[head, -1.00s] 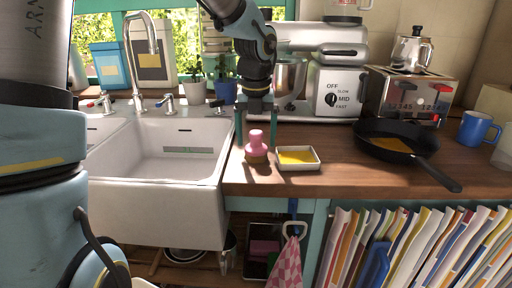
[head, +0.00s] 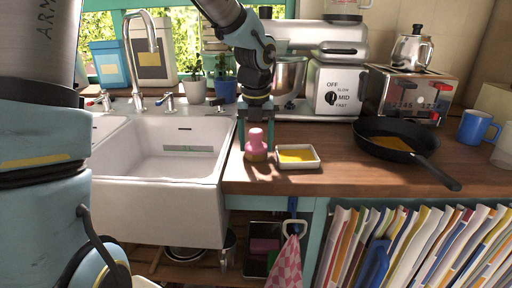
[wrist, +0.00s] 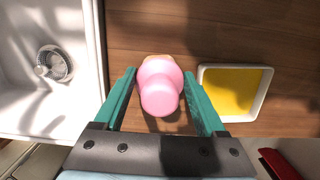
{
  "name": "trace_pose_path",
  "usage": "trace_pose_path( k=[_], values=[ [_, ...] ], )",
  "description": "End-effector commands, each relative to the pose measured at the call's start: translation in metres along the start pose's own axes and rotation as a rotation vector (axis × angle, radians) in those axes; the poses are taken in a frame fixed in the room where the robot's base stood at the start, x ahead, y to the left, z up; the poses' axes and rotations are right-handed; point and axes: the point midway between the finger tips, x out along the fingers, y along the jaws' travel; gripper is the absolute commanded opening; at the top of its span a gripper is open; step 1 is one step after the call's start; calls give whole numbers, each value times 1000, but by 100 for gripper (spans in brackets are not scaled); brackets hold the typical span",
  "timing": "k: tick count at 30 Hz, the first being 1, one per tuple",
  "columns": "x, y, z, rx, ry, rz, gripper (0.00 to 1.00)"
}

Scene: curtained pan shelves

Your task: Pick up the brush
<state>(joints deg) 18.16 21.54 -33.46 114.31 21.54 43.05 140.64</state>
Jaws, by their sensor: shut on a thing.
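The brush (head: 256,142) has a pink knobbed handle and a tan lower part. It stands upright on the wooden counter, between the sink and a small white dish. My gripper (head: 256,138) points down over it, with a finger on each side of the pink handle. In the wrist view the brush (wrist: 160,86) sits between the two green fingers of my gripper (wrist: 160,100), which are shut on it. Its underside is hidden.
The white dish (head: 314,160) with yellow contents stands close on the right. The white sink (head: 160,205) is close on the left. A black pan (head: 375,128) lies farther right, its handle over the counter edge. A mixer (head: 335,75) stands behind.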

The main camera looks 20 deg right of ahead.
Motion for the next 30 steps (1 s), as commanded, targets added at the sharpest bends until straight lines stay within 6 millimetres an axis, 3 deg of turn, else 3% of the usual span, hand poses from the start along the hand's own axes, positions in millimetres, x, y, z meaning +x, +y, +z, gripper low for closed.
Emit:
trace_pose_path(
  k=[5,11,24,30],
  values=[
    [0,0,0,0,-1,0,7],
    [-5,0,1,-1,-2,0,7],
    [-82,0,11,-1,-5,-1,7],
    [-98,0,13,0,-2,0,7]
  ],
)
